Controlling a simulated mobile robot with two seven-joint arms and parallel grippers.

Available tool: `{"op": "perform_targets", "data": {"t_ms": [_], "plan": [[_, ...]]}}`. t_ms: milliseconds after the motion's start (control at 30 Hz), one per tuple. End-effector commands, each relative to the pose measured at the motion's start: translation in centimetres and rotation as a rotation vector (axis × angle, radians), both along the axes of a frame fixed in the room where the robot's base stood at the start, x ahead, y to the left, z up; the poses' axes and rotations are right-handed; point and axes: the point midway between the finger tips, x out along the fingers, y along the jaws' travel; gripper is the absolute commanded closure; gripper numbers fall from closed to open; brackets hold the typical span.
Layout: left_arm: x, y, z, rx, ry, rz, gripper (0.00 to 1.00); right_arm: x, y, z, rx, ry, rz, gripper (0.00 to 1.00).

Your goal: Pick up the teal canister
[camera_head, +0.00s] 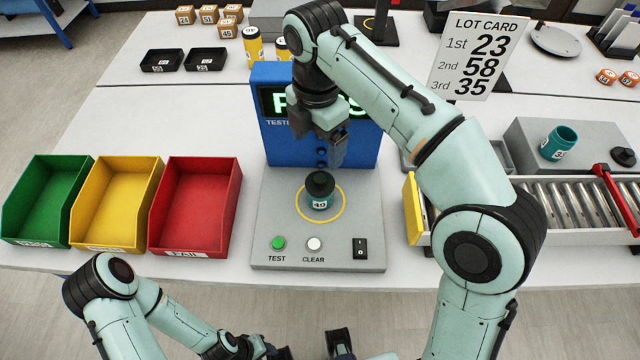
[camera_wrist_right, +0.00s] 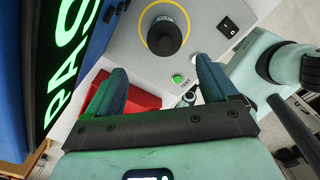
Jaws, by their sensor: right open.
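A teal canister (camera_head: 319,201) with a black lid and a label reading 49 stands upright inside the yellow ring on the tester's grey plate. My left gripper (camera_head: 300,350) is at the bottom edge, partly cut off.
The blue tester (camera_head: 272,142) shows green letters, partly hidden by my arm. Green (camera_head: 45,200), yellow (camera_head: 108,198) and red (camera_head: 195,200) bins stand left. A roller conveyor (camera_head: 570,203) and a loose black lid (camera_head: 623,157) are at right. The lot card (camera_head: 478,55) reads 23, 58, 35.

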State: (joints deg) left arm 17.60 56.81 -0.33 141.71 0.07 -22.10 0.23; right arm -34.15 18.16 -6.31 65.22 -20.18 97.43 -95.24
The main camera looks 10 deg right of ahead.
Motion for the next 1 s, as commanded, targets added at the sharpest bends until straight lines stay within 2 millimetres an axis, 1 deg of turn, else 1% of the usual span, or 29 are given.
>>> {"op": "perform_targets", "data": {"t_ms": [33,100,233,300,467,700,800,1000], "plan": [[-0.5,0.0,-0.9,0.000,0.006,0.000,0.57,-0.1,0.0,-1.6,-0.002,0.005,0.000,0.14],[-0.7,0.0,-1.5,0.000,0.009,0.000,0.57,-0.1,0.0,-3.0,-0.001,0.004,0.000,0.14],[-1.0,0.0,-2.2,0.001,0.011,0.000,0.57,-0.1,0.0,-5.1,-0.001,0.003,-0.001,0.14],[-1.0,0.0,-2.4,0.000,0.012,0.000,0.57,-0.1,0.0,-5.7,0.000,0.002,-0.001,0.14],[-1.1,0.0,-2.7,0.000,0.012,0.000,0.57,-0.2,0.0,-6.6,0.001,0.000,0.000,0.14],[-1.5,0.0,-4.0,0.000,0.017,0.001,0.57,-0.7,-0.3,-10.2,0.000,0.004,-0.001,0.14],[-1.6,0.0,-4.2,0.000,0.018,0.000,0.57,-0.7,-0.2,-11.1,0.001,0.003,0.000,0.14],[-1.5,0.0,-4.2,0.000,0.018,0.000,0.57,-0.6,-0.2,-11.4,0.001,0.000,0.000,0.14]]}}
